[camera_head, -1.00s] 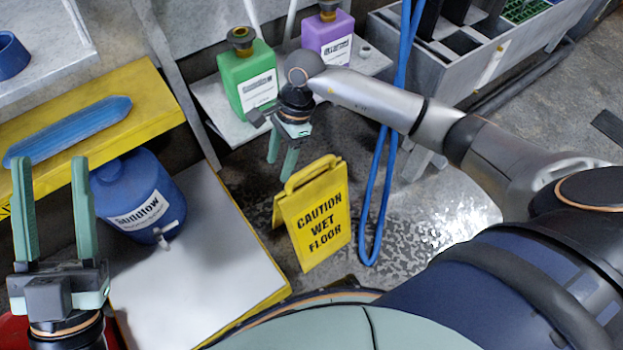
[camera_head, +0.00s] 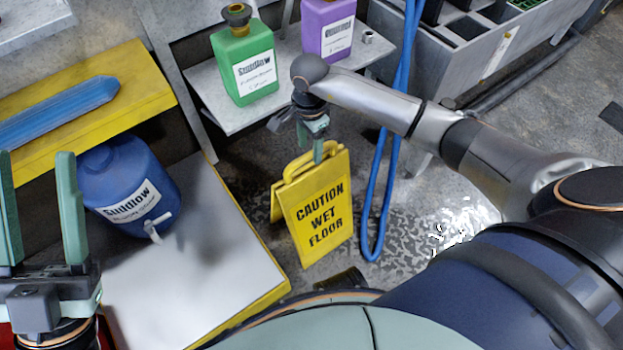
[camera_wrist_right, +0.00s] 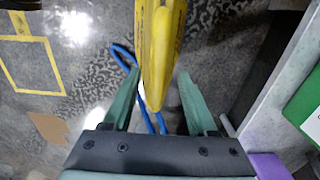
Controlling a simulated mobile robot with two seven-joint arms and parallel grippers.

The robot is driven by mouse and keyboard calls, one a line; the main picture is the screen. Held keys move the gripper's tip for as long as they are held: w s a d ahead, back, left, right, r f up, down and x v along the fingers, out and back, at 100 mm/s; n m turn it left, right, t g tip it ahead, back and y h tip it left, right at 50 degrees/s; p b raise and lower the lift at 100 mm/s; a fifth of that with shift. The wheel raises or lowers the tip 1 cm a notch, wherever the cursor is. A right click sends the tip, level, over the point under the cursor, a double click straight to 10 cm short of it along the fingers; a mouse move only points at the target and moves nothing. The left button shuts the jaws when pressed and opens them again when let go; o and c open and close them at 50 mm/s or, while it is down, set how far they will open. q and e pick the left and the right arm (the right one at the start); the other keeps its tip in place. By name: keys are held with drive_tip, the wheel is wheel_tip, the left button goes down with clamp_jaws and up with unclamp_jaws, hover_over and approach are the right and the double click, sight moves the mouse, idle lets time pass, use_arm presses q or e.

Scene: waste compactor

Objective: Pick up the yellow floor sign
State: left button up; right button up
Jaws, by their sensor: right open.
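The yellow floor sign (camera_head: 318,207), lettered "CAUTION WET FLOOR", stands upright on the wet floor, its handle at the top. My right gripper (camera_head: 311,158) is open right above the handle, pointing down. In the right wrist view the sign's top edge (camera_wrist_right: 163,50) runs between the two green fingers of the right gripper (camera_wrist_right: 158,88), with a gap visible on each side. My left gripper (camera_head: 36,165) is open and empty at the lower left, partly cut off by the picture edge.
A blue hose (camera_head: 384,180) hangs close to the sign's right side. A green jug (camera_head: 246,70) and a purple jug (camera_head: 328,32) stand on a shelf behind. A blue container (camera_head: 128,190) sits on a white-topped platform (camera_head: 215,270) left of the sign.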

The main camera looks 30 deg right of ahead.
sight(311, 152)
wheel_tip(311, 152, down, 4)
drive_tip(key=shift+s+d+r+b, duration=0.15)
drive_tip(key=shift+b, duration=0.45)
drive_tip(key=shift+r, duration=0.1)
clamp_jaws()
idle(0.4)
idle(0.4)
